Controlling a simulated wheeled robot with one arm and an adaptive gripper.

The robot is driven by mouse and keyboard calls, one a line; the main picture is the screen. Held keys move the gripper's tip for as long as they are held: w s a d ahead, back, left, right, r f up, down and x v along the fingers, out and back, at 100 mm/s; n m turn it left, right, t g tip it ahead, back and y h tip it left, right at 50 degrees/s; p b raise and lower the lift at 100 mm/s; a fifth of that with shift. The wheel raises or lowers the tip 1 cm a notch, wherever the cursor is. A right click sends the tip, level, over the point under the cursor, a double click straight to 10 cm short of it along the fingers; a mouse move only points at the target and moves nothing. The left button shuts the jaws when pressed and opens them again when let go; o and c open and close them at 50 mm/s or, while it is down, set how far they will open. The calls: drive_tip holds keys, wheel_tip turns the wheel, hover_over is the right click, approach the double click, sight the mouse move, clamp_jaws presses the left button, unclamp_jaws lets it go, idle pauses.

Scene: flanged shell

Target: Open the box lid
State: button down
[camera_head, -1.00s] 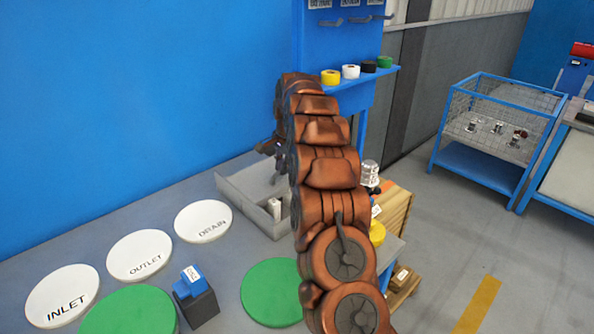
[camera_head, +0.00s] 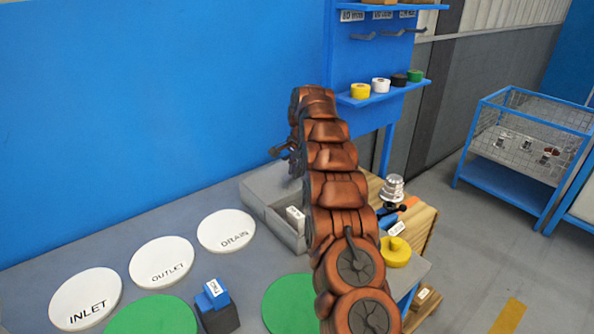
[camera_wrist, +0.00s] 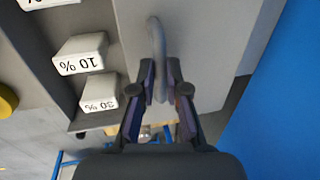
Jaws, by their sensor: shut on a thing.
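The grey box (camera_head: 274,221) stands at the back of the bench, partly hidden behind my arm. Its front part is uncovered, and a white labelled block (camera_head: 295,214) shows inside. In the wrist view the lid is a plain grey panel (camera_wrist: 205,55) with a curved grey handle (camera_wrist: 156,35). My gripper (camera_wrist: 160,92) is shut on this handle. Blocks marked 10 % (camera_wrist: 80,55) and 30 % (camera_wrist: 99,94) sit in the box to the left of the lid. In the head view my gripper (camera_head: 284,150) is above the box's back, small and partly hidden; the lid's exact angle is unclear.
White discs marked INLET (camera_head: 84,299), OUTLET (camera_head: 161,263) and DRAIN (camera_head: 226,231) lie on the bench. Green discs (camera_head: 152,316) and a blue-topped block (camera_head: 216,305) are at the front. A blue wall (camera_head: 150,100) rises close behind. Metal and yellow parts stand right of my arm.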

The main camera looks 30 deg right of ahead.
drive_tip(key=c, duration=1.2)
unclamp_jaws()
drive_tip(key=shift+r, duration=0.15)
drive_tip(key=r, duration=0.3)
drive_tip(key=s+r, duration=0.1)
drive_tip(key=r, duration=0.3)
drive_tip(key=shift+s+d+r, duration=0.1)
drive_tip(key=shift+s+d, duration=0.1)
